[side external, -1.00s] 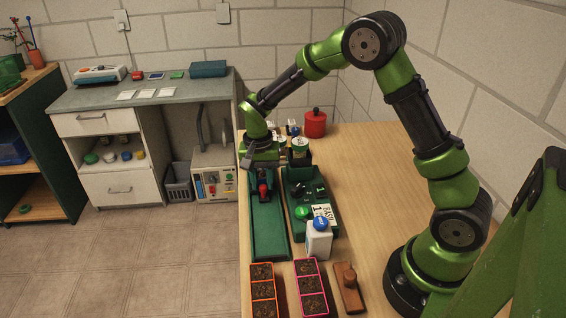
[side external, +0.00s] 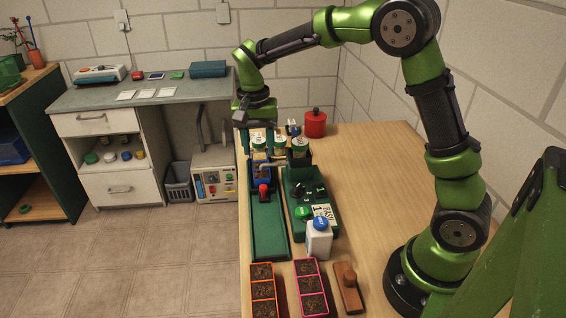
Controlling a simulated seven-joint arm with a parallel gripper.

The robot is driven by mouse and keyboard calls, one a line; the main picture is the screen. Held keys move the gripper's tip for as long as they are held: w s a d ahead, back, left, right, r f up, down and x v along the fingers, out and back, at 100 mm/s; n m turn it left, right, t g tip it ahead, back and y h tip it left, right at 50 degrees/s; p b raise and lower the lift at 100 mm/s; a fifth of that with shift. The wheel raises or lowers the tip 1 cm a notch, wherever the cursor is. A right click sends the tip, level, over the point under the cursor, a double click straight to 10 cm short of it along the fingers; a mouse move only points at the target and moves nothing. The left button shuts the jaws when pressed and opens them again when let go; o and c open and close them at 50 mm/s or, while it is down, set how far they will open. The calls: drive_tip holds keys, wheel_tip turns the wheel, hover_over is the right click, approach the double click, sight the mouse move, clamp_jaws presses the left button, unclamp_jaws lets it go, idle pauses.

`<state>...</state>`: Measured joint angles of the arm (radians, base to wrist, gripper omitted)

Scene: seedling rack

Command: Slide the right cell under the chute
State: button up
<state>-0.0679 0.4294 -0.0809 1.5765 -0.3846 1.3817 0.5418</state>
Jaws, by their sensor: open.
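My gripper (side external: 256,122) is open and empty above the far end of the green track (side external: 269,232). On the track's far part sit a blue block-like part (side external: 262,174) and a red-topped piece (side external: 264,190); a grey bent pipe (side external: 272,165) shows beside them, and I cannot tell whether it is the chute. Near the front stand an orange-rimmed tray (side external: 252,290) and a pink-rimmed tray (side external: 325,284), each with several soil-filled cells. I cannot tell which cell is meant.
A green tray (side external: 329,228) with dark sockets and a label card lies right of the track. A white bottle with a blue cap (side external: 318,240), a wooden block with a knob (side external: 348,290) and a red canister (side external: 315,123) also stand on the table. Its right middle is clear.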

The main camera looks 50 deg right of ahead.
wheel_tip(320, 180, up, 6)
drive_tip(key=shift+w+f, duration=0.1)
drive_tip(key=shift+f, duration=0.1)
drive_tip(key=s+a+r+n+t, duration=0.1)
drive_tip(key=s+n+t, duration=0.1)
drive_tip(key=s, duration=0.5)
drive_tip(key=s+a+r+n+t+y, duration=0.1)
drive_tip(key=s+n+t, duration=0.1)
drive_tip(key=s, duration=0.4)
drive_tip(key=s+a+r+n+t+y, duration=0.1)
drive_tip(key=s+n+t, duration=0.1)
drive_tip(key=s, duration=0.5)
drive_tip(key=shift+s+a+r+n+t, duration=0.25)
drive_tip(key=shift+s+r+n+t, duration=0.15)
drive_tip(key=shift+t, duration=0.4)
